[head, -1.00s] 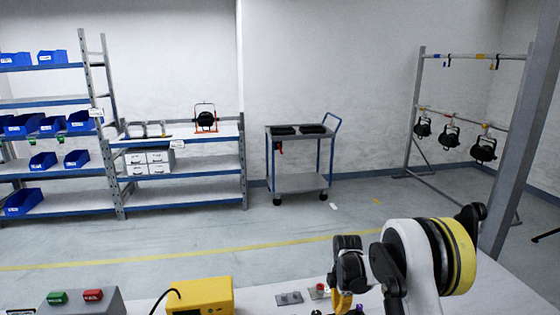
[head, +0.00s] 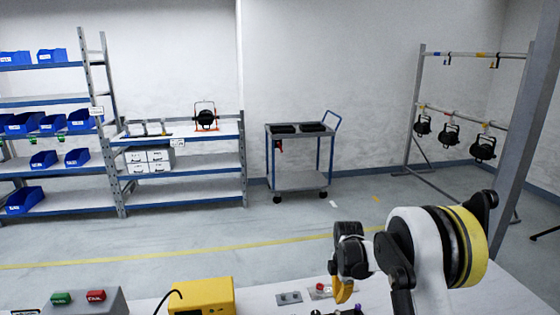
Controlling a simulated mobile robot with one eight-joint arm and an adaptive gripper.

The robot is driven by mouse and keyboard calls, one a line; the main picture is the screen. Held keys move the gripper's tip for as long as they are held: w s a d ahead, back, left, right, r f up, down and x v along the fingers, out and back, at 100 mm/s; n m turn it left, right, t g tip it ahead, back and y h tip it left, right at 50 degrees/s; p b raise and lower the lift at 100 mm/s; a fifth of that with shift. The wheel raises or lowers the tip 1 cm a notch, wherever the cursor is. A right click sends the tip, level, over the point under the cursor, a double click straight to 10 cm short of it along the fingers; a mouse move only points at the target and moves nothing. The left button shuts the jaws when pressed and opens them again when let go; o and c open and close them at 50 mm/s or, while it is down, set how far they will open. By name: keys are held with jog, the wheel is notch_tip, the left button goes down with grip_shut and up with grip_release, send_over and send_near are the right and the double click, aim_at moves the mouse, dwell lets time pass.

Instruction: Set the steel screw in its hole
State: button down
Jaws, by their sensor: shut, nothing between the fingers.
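My gripper (head: 343,290) shows in the head view as a yellow finger below the dark wrist, over the right part of the white bench. It is shut and holds nothing that I can see. I cannot make out the steel screw or its hole. A small plate with a red part (head: 320,290) lies just left of the gripper. A small grey plate (head: 288,298) lies further left. Small dark pieces at the bottom edge below the gripper are cut off and too small to identify.
A yellow box (head: 203,296) with a black cable stands on the bench (head: 255,300). A grey control box (head: 85,302) with green and red buttons is at bottom left. Beyond the bench are shelves, a trolley (head: 300,160), a lamp rack and a pillar at right.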

jog(key=shift+r, duration=0.15)
jog(key=c, duration=1.8)
grip_release()
jog(key=shift+o, duration=0.2)
